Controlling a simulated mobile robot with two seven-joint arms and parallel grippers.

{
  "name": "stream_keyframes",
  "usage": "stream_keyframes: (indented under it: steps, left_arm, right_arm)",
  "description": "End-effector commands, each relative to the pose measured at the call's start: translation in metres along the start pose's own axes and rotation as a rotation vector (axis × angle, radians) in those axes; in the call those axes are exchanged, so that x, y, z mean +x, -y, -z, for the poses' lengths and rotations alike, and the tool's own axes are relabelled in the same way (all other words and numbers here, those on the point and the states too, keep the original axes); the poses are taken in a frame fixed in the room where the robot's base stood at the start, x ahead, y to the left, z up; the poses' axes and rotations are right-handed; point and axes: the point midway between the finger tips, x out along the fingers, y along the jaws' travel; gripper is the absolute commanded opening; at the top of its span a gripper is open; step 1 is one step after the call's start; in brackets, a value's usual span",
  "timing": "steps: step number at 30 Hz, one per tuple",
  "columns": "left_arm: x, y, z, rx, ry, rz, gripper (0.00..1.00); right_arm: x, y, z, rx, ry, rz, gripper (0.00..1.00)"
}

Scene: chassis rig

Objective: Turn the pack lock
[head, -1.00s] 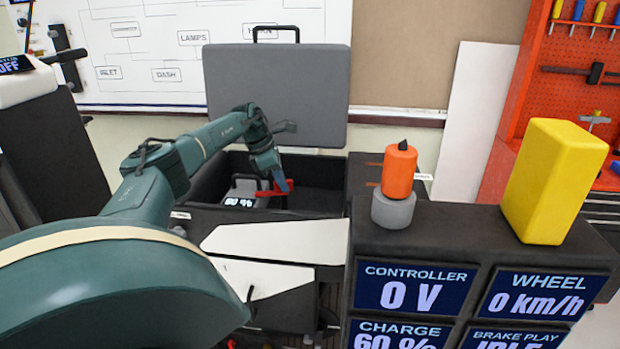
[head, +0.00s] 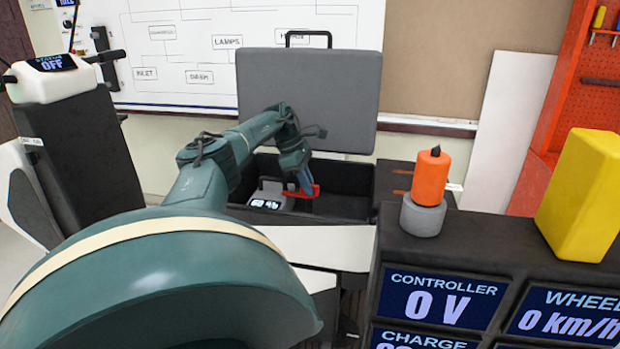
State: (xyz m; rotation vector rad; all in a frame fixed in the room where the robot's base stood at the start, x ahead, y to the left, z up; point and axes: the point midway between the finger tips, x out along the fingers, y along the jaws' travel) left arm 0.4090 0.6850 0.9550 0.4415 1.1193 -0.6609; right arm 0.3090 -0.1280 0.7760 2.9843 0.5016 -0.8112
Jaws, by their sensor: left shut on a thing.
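The battery pack (head: 270,190) sits in the left part of an open dark compartment, with a small display on it that seems to read 60 %. A red lever (head: 313,190), which looks like the pack lock, stands at its right side. My left gripper (head: 305,187) reaches down into the compartment from above and is shut on the red lever. The fingertips are small and partly hidden by the lever and wrist. My right gripper is not in view.
The grey lid (head: 310,98) stands open behind the compartment. A console (head: 480,245) at the right carries an orange knob (head: 432,177) on a grey base and a yellow block (head: 582,195). A dark column with an OFF display (head: 52,63) stands at the left.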

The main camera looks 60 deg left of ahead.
Motion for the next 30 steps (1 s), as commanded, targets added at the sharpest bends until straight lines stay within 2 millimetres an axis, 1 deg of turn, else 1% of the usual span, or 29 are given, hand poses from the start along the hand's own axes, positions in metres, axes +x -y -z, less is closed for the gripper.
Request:
stream_keyframes:
  steps: [2, 3, 9, 11, 18, 20, 22, 26, 30]
  left_arm:
    - [-0.001, 0.0, -0.001, 0.004, 0.003, -0.001, 0.0]
    - [-0.001, 0.0, -0.001, 0.004, 0.003, -0.001, 0.14]
    - [0.0, 0.0, -0.001, 0.002, 0.001, 0.0, 0.31]
    - [0.0, 0.0, -0.001, 0.002, 0.001, 0.0, 0.35]
    - [-0.001, 0.0, -0.001, 0.001, 0.0, 0.0, 0.35]
    - [-0.004, 0.0, -0.001, 0.001, 0.001, 0.0, 0.35]
    - [-0.012, -0.001, -0.001, 0.001, 0.002, -0.002, 0.35]
    - [-0.037, -0.001, -0.002, 0.0, 0.004, -0.004, 0.35]
    - [-0.071, -0.001, -0.003, -0.001, 0.006, -0.006, 0.35]
  right_arm:
    - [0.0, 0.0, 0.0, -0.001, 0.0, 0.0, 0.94]
    - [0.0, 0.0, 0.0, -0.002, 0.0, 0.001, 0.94]
    - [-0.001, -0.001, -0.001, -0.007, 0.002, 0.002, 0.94]
    - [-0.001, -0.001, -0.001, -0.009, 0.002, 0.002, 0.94]
    - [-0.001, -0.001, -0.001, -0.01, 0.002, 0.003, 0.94]
    - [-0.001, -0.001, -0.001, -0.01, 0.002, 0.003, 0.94]
    - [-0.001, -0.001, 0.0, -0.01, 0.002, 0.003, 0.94]
    - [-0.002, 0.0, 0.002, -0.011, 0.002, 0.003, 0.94]
    - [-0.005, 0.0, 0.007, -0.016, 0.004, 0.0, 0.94]
